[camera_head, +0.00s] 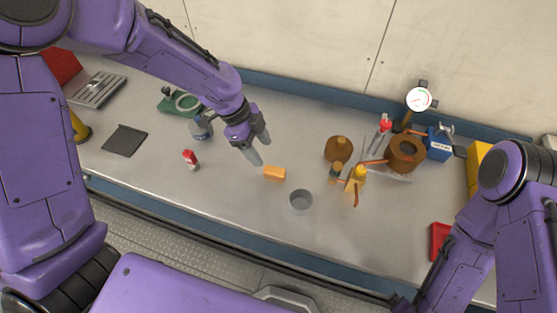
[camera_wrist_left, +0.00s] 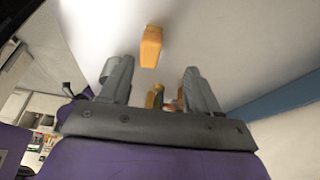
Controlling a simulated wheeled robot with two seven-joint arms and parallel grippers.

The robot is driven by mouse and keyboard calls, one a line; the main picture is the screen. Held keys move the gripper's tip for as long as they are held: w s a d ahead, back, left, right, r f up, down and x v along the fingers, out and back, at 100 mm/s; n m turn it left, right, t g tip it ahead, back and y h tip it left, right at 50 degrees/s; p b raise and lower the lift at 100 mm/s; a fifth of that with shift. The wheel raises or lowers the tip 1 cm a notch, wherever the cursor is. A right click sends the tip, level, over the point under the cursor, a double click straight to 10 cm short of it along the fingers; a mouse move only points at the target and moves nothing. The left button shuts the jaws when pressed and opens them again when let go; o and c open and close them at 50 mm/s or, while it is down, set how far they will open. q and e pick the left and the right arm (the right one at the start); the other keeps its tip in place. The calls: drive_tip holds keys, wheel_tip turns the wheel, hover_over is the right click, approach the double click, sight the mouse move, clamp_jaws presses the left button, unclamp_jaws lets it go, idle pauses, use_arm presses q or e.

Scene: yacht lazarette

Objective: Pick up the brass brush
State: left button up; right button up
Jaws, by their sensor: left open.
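I cannot tell for certain which thing is the brass brush. Small brown and copper-coloured handle-like pieces (camera_head: 356,194) lie by the yellow bottle (camera_head: 357,175), right of centre on the bench, and one may belong to it. My left gripper (camera_head: 260,148) is open and empty above the bench, left of that cluster and just behind an orange block (camera_head: 274,173). In the left wrist view the two fingers (camera_wrist_left: 158,85) stand wide apart, with the orange block (camera_wrist_left: 151,46) beyond them. Small orange and green things show between the fingers, partly hidden. My right gripper is out of view.
A grey cup (camera_head: 300,202) stands near the front edge. A round brown item (camera_head: 338,149), a brown pot (camera_head: 405,153), a red-capped bottle (camera_head: 383,133) and a gauge (camera_head: 418,99) crowd the right. A red-and-white item (camera_head: 190,159) and dark pad (camera_head: 125,140) lie left.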

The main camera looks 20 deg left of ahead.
sight(274, 170)
use_arm(q)
drive_tip(key=s+d+f, duration=0.2)
drive_tip(key=shift+f+p, duration=0.3)
drive_tip(key=shift+p, duration=0.05)
drive_tip(key=x, duration=0.1)
drive_tip(key=p+x, duration=0.1)
drive_tip(key=x, duration=0.3)
drive_tip(key=shift+w+d, duration=0.25)
drive_tip(key=shift+w, duration=0.15)
drive_tip(key=shift+s, duration=0.2)
drive_tip(key=c, duration=1.1)
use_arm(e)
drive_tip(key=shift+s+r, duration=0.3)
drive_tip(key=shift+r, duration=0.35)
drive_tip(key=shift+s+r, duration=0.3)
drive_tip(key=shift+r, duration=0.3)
